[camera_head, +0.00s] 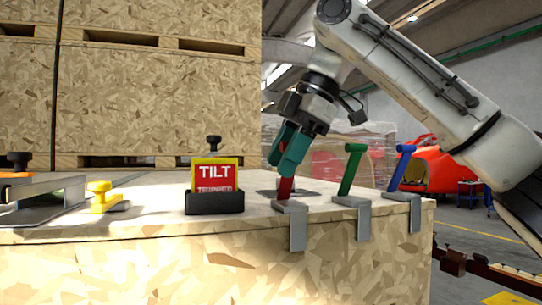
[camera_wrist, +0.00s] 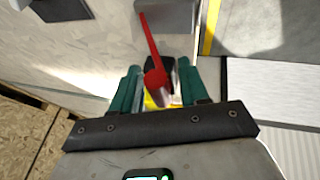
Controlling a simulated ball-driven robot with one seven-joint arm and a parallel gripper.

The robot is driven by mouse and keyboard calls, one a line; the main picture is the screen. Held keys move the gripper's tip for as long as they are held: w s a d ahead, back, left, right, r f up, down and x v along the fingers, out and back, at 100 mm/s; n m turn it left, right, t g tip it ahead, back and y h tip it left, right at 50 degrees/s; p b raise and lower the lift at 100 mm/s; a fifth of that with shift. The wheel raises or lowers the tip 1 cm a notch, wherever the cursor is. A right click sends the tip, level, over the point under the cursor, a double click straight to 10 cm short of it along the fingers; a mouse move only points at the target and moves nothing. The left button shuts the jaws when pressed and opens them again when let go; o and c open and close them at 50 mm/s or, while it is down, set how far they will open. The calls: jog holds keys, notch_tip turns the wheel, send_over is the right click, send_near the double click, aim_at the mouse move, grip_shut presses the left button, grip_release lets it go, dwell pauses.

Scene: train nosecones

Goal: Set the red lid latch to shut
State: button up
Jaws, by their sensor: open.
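The red lid latch (camera_head: 285,188) stands at the right part of the crate's top front edge, its grey metal plate (camera_head: 297,228) hanging down over the front face. My gripper (camera_head: 287,150) reaches down from the upper right with teal fingers that cover the upper part of the red latch in the head view. In the wrist view my gripper (camera_wrist: 155,85) is open, and the red latch (camera_wrist: 153,55) extends up the picture with its knob end between the two fingers. I cannot tell whether either finger touches it.
A green latch (camera_head: 350,170) and a blue latch (camera_head: 401,167) stand close to the right along the same edge. A large crate (camera_head: 155,90) rises behind.

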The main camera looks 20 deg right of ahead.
jog(key=shift+c, duration=0.3)
grip_shut()
dwell(0.5)
